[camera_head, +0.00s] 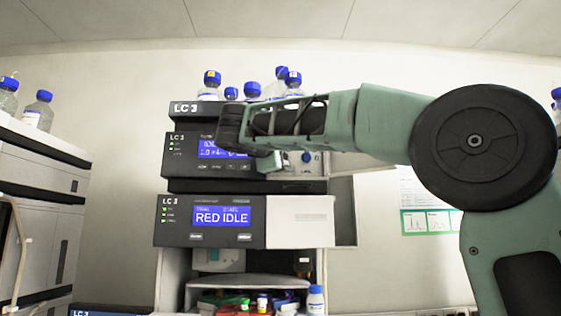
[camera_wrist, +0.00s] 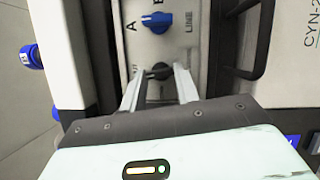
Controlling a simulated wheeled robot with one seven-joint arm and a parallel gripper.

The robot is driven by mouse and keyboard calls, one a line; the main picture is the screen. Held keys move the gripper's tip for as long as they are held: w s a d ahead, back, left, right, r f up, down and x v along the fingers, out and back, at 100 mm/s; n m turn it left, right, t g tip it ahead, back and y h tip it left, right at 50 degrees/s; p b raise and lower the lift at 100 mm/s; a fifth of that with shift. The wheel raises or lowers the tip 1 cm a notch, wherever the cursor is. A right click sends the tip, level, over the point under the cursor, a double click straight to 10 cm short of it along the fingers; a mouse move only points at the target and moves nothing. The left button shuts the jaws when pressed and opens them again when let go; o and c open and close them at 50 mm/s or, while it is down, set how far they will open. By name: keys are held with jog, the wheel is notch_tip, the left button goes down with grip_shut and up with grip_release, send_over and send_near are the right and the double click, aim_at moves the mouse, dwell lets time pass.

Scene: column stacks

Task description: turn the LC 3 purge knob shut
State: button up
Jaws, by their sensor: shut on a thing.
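The LC 3 stack has a pump module (camera_head: 178,176) in its upper middle, with a lit blue display. In the wrist view a small dark knob (camera_wrist: 159,69) sits on its pale panel between my fingertips. My gripper (camera_wrist: 160,73) is shut on this dark knob, one finger on each side; the fingers partly hide it. A blue selector knob (camera_wrist: 158,21) is just above, among the letters A, B and LINE, clear of the fingers. It also shows in the head view (camera_head: 306,157). In the head view my gripper (camera_head: 268,161) reaches the panel from the right; the dark knob is hidden there.
A lower module (camera_head: 184,238) reads RED IDLE. Blue-capped bottles (camera_head: 212,83) stand on top of the stack. A black handle-like bar (camera_wrist: 262,40) runs right of the panel in the wrist view. Another instrument (camera_head: 40,212) stands at left.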

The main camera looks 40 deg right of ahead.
jog(key=shift+m+g+y, duration=0.3)
jog(key=shift+m+g, duration=0.1)
jog(key=shift+m, duration=0.5)
jog(key=o, duration=0.7)
jog(key=b+v, duration=0.2)
jog(key=v, duration=1.5)
jog(key=shift+s, duration=0.15)
jog(key=shift+a, duration=0.15)
